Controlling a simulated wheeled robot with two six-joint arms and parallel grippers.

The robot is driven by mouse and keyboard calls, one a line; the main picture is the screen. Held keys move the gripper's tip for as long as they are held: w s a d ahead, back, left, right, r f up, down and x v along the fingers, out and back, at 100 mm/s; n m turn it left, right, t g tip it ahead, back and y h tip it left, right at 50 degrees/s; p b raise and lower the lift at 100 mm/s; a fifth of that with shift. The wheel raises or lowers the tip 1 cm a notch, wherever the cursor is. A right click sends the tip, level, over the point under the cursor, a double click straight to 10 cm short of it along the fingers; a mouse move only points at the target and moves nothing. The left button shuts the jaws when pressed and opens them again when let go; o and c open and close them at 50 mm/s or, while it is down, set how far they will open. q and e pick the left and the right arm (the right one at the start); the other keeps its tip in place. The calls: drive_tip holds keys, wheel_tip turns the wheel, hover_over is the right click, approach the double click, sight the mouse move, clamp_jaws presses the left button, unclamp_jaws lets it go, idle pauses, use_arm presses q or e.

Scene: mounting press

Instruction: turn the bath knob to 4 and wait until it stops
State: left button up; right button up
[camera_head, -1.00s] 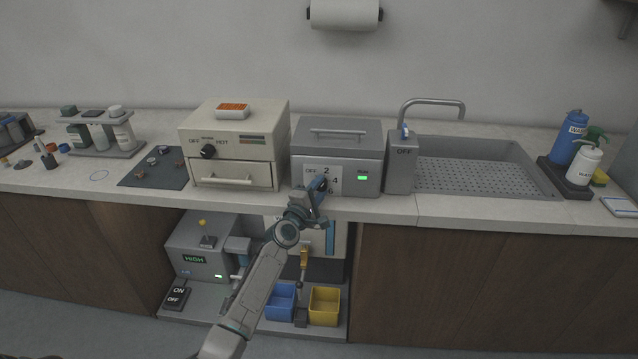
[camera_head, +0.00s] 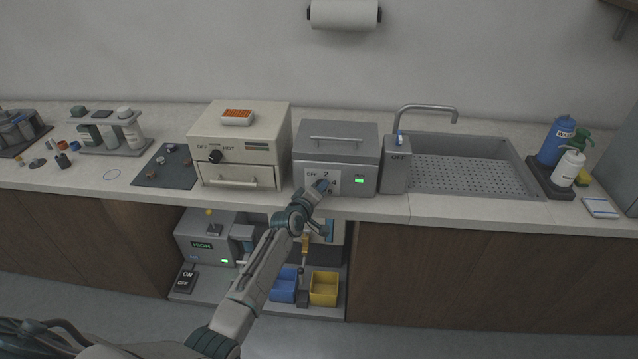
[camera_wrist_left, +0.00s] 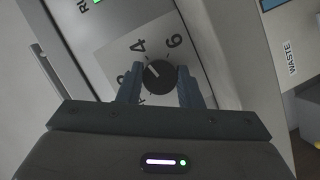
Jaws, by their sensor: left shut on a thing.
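The bath is a grey box (camera_head: 336,148) with a lidded top on the counter. A green light (camera_head: 360,181) is lit on its front. My left gripper (camera_head: 322,186) is at the front panel. In the left wrist view the round black bath knob (camera_wrist_left: 160,78) sits between the two fingers of my left gripper (camera_wrist_left: 160,88), which is shut on it. The knob's pale mark points up-left, close to the 4 (camera_wrist_left: 139,46) and slightly to its 2 side. The 6 (camera_wrist_left: 173,41) shows clear; OFF is partly hidden by a finger. My right gripper is out of view.
A cream oven box (camera_head: 238,145) stands left of the bath. A grey switch box (camera_head: 397,172) marked OFF and a sink (camera_head: 520,170) are to its right. Below the counter, a blue bin (camera_head: 283,286) and a yellow bin (camera_head: 324,288) stand on a shelf.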

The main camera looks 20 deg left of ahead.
use_arm(q)
drive_tip(key=shift+p, duration=0.4)
drive_tip(key=shift+f+m, duration=0.1)
drive_tip(key=shift+m, duration=0.2)
drive_tip(key=o, duration=1)
drive_tip(key=shift+c, duration=0.2)
drive_tip(key=shift+s, duration=0.1)
drive_tip(key=shift+s, duration=0.35)
drive_tip(key=v, duration=1)
drive_tip(key=shift+r, duration=0.3)
drive_tip(key=shift+w+d, duration=0.1)
